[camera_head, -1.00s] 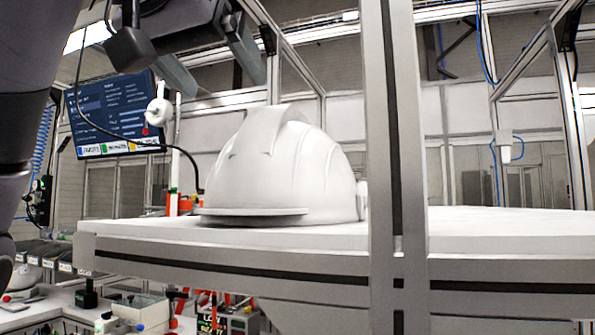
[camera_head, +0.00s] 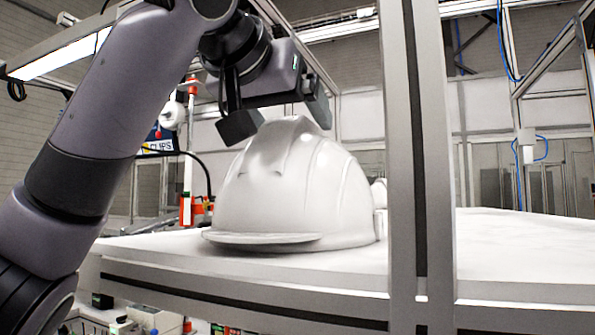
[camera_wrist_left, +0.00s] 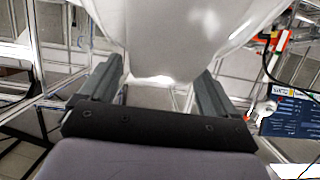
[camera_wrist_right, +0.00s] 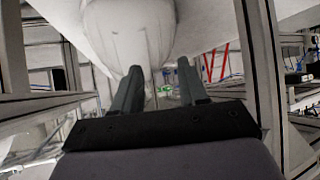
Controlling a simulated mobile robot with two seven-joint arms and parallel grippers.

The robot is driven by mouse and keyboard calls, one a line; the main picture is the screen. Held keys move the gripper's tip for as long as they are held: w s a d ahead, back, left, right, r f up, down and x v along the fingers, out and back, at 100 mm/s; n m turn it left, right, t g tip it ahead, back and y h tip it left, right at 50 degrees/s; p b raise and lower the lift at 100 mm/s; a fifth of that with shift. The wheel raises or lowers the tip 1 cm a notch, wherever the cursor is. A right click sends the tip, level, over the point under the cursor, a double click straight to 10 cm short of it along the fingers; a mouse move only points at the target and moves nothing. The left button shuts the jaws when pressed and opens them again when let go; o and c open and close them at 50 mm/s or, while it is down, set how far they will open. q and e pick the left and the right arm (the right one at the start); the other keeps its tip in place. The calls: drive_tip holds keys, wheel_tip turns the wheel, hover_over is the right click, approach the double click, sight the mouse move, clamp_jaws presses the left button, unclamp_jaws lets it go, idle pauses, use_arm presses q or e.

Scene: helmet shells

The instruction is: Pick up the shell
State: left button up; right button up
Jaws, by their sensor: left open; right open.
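A white helmet shell (camera_head: 290,195) stands brim down on a white table top (camera_head: 150,245) in the head view. My left gripper (camera_head: 278,116) is open at the shell's crown, its two dark fingers spread apart. In the left wrist view the shell (camera_wrist_left: 185,35) fills the top, beyond and between the open left fingers (camera_wrist_left: 158,76). My right gripper (camera_wrist_right: 158,68) is open in the right wrist view and outside the head view. The shell (camera_wrist_right: 130,30) lies beyond its fingertips. I cannot tell whether either gripper touches the shell.
A grey metal post (camera_head: 425,160) stands upright in front of the table, right of the shell. The table top right of the post (camera_head: 530,240) looks clear. Red and white equipment (camera_head: 190,205) stands behind the table at left.

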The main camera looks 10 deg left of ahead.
use_arm(q)
clamp_jaws()
idle(0.3)
drive_tip(key=shift+r, duration=4.95)
drive_tip(key=shift+s+r, duration=0.1)
